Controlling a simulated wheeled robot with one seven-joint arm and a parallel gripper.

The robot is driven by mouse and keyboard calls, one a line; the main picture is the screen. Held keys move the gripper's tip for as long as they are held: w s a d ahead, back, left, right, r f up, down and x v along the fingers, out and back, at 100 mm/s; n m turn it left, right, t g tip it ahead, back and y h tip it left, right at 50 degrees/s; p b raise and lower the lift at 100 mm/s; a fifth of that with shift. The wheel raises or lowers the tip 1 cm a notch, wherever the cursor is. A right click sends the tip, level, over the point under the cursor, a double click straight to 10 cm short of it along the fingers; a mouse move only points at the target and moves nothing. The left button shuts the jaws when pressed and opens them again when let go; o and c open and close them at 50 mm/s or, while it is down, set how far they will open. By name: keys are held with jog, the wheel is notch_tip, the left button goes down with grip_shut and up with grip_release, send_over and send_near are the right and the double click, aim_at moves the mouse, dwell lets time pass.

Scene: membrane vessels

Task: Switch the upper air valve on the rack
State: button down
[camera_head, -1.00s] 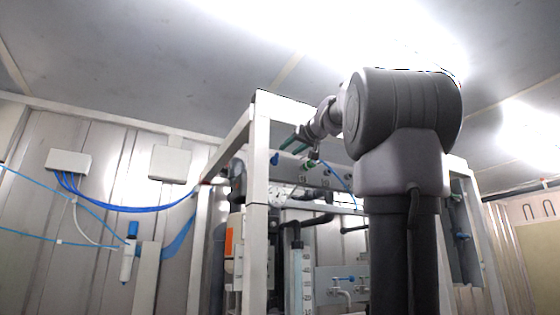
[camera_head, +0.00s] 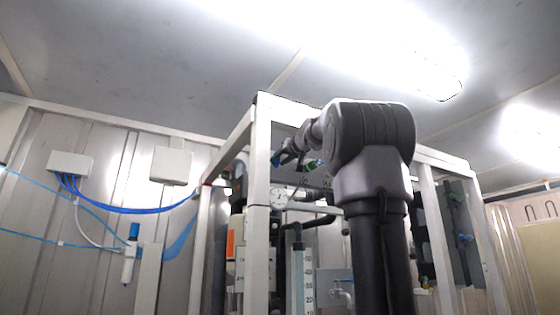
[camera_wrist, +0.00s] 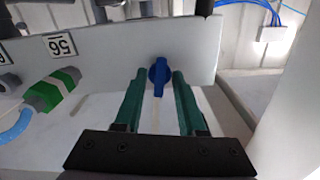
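The upper air valve has a blue handle (camera_wrist: 159,74) on a pale panel of the rack (camera_wrist: 198,50) in the wrist view. My gripper (camera_wrist: 158,82) has two green fingers, spread apart. The blue handle lies between the fingertips with a gap visible on each side, its long part pointing down the picture toward the palm. In the head view the blue handle (camera_head: 276,159) is a small spot behind the rack's front post, and my gripper (camera_head: 285,158) is beside it, partly hidden by the frame and dim.
A wall box (camera_head: 70,163) with blue cables is at left.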

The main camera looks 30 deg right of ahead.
jog(key=shift+m, duration=0.4)
jog(key=m, duration=0.2)
jog(key=shift+a+m, duration=0.1)
jog(key=shift+m, duration=0.3)
jog(key=m, duration=0.4)
jog(key=shift+m, duration=0.3)
jog(key=m, duration=0.4)
jog(key=shift+r+m, duration=0.1)
jog(key=shift+m, duration=1.8)
jog(key=c, duration=0.9)
grip_release()
jog(key=shift+o, duration=0.2)
